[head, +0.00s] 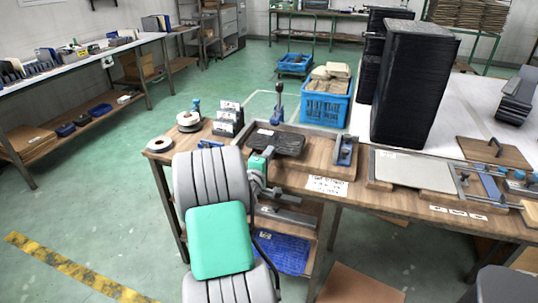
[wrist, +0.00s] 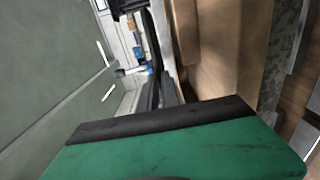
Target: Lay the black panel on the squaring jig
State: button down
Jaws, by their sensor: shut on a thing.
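The black panel (head: 280,144) is a dark, flat piece over the wooden squaring jig (head: 318,134), inside its raised edges. The jig has a blue upright clamp (head: 277,104) at the back and a blue and grey clamp (head: 345,151) at the right. My gripper (head: 264,158) is at the panel's left front corner, shut on it. Whether the panel rests flat or hangs just above the jig cannot be told. The wrist view shows a large green surface with a dark strip along its edge; the fingertips are not clear there.
A tall stack of black panels (head: 415,85) stands right of the jig. A light grey board (head: 400,168) lies nearer on the bench. Tape rolls (head: 189,121) and a card holder (head: 228,118) stand to the left. A blue crate (head: 328,106) is behind.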

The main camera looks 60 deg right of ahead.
jog(key=shift+f+b, duration=0.9)
jog(key=shift+f, duration=0.25)
jog(key=shift+f+b, duration=0.35)
jog(key=shift+f, duration=0.05)
dwell(0.4)
jog(key=c, duration=1.5)
grip_release()
jog(key=s+a, duration=0.1)
jog(key=a, duration=0.6)
jog(key=shift+a, duration=0.4)
jog(key=shift+s, duration=0.1)
